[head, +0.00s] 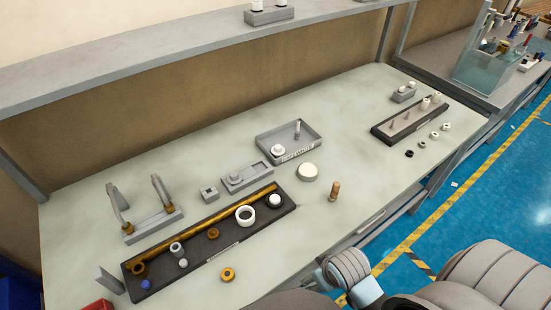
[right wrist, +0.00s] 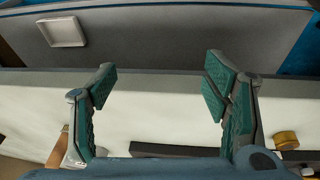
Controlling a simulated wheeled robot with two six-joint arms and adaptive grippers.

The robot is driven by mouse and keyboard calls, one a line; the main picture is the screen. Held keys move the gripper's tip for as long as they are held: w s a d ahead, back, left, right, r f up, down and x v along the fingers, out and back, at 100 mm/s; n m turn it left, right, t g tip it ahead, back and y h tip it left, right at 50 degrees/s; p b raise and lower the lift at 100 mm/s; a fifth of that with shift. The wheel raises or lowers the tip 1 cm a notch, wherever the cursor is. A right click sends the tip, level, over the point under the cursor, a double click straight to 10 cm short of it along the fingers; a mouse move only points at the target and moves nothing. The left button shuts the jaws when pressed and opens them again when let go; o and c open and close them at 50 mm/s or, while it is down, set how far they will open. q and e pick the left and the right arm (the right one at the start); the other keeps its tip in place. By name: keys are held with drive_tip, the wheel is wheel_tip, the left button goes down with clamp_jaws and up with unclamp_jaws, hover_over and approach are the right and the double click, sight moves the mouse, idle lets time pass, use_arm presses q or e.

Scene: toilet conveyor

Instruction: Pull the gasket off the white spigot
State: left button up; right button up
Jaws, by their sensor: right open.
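In the head view, a small white round part with a dark band (head: 275,200) stands at the right end of the dark tray (head: 212,262). It may be the white spigot with its gasket, but it is too small to be sure. Other small white parts (head: 425,103) stand on the far dark tray (head: 385,132). My right gripper (right wrist: 160,78) is open and empty in the right wrist view, with its green-padded fingers spread wide. The table's edge shows beyond the fingers, and no part is between them. My left gripper is not in view.
A white ring (head: 245,215), brass rings (head: 227,274) and a long brass rod (head: 205,227) lie around the near tray. A wooden peg (head: 334,191) and a white-topped disc (head: 307,172) stand nearby. A grey open tray (head: 312,146) sits behind.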

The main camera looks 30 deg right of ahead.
drive_tip(key=shift+n+g, duration=0.4)
drive_tip(key=w, duration=0.3)
drive_tip(key=w+r, duration=0.1)
drive_tip(key=w, duration=0.5)
drive_tip(key=shift+d+r, duration=0.2)
drive_tip(key=shift+r, duration=0.05)
drive_tip(key=shift+n+g, duration=0.3)
drive_tip(key=shift+g, duration=0.1)
drive_tip(key=w+r, duration=0.1)
drive_tip(key=w, duration=0.1)
drive_tip(key=w+r, duration=0.1)
drive_tip(key=w, duration=0.1)
drive_tip(key=w+r, duration=0.1)
drive_tip(key=w, duration=0.2)
drive_tip(key=shift+w+r, duration=0.1)
wheel_tip(320, 180, up, 12)
drive_tip(key=f+n+g+y, duration=0.1)
hover_over(276, 199)
wheel_tip(276, 199, down, 14)
drive_tip(key=b, duration=0.3)
drive_tip(key=shift+w+r, duration=0.1)
drive_tip(key=shift+r, duration=0.15)
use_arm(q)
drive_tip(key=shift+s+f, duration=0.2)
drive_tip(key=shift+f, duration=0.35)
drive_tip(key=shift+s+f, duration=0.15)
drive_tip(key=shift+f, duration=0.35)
use_arm(e)
drive_tip(key=shift+c, duration=0.4)
